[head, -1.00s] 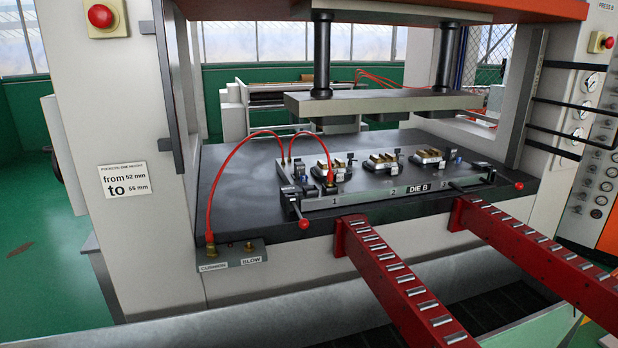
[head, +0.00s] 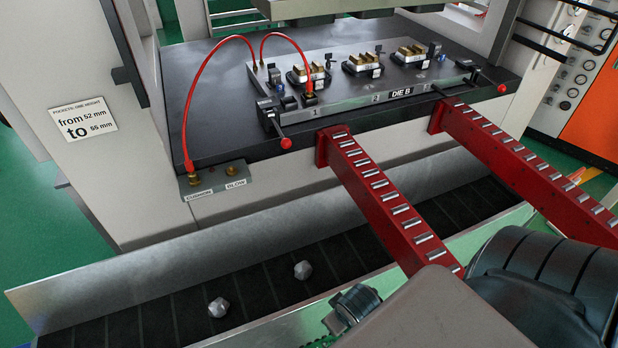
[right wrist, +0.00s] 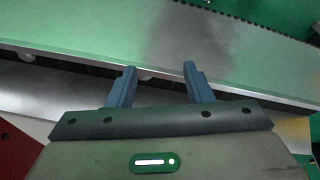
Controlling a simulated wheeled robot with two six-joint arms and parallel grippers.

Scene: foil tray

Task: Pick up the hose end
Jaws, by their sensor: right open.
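A red hose (head: 207,72) arcs from the fitting marked CUSHION (head: 192,178) on the small grey port block up to the left end of the die plate. Its lower end sits at that fitting. A second red hose (head: 284,34) loops from the die plate's left end to a brass fitting (head: 309,98) near pocket 1. My right arm enters at the lower right of the head view, well away from the hoses. In the right wrist view my right gripper (right wrist: 158,66) is open and empty above a metal trough edge. My left gripper is not in view.
The BLOW fitting (head: 230,170) beside CUSHION has no hose. Two red roller rails (head: 380,200) stick out from the press bed (head: 215,135).

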